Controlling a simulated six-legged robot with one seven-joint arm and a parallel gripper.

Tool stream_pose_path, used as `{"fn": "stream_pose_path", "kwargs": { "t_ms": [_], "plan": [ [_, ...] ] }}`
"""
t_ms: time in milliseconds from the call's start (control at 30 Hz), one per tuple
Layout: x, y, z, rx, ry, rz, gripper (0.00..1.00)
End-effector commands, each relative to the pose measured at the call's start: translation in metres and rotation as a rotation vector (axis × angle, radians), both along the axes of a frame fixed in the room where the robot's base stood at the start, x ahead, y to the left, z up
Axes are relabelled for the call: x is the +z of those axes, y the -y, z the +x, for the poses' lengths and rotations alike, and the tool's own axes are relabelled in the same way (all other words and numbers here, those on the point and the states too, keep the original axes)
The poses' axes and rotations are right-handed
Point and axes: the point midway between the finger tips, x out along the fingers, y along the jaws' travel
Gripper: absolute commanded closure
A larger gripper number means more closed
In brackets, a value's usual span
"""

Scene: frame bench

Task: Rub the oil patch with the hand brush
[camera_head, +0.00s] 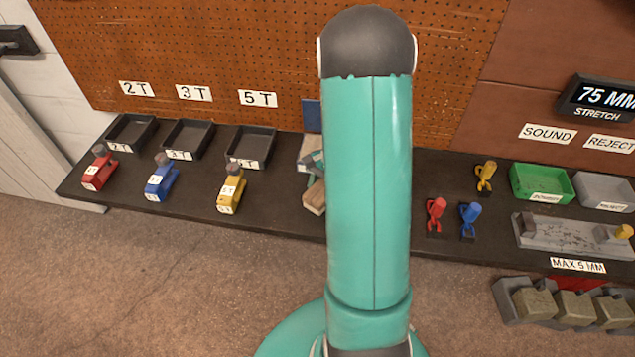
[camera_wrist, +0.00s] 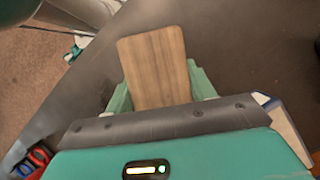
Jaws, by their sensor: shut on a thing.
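The hand brush shows as a wooden block (camera_wrist: 155,62) in the wrist view, between the teal fingers of my gripper (camera_wrist: 158,84), which is shut on it. Its bristles are not visible. In the head view the wooden end of the brush (camera_head: 314,198) shows just left of my arm, over the dark bench, with a bit of my teal gripper (camera_head: 316,162) above it. My arm covers most of the gripper there. I cannot make out the oil patch in either view; the bench behind my arm is hidden.
The dark bench (camera_head: 285,205) runs across the head view. Small red (camera_head: 436,214) and blue (camera_head: 469,218) tools and a green bin (camera_head: 541,184) are at right.

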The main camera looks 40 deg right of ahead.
Motion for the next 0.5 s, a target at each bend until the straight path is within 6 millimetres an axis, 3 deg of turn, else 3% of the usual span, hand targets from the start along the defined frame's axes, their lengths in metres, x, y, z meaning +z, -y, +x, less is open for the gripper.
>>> {"fn": "stream_pose_path", "kwargs": {
  "t_ms": [33, 500],
  "plan": [
    [0.013, 0.002, 0.001, -0.001, 0.006, -0.006, 0.7],
    [0.051, 0.003, 0.002, 0.004, 0.004, -0.004, 0.7]
  ]
}}
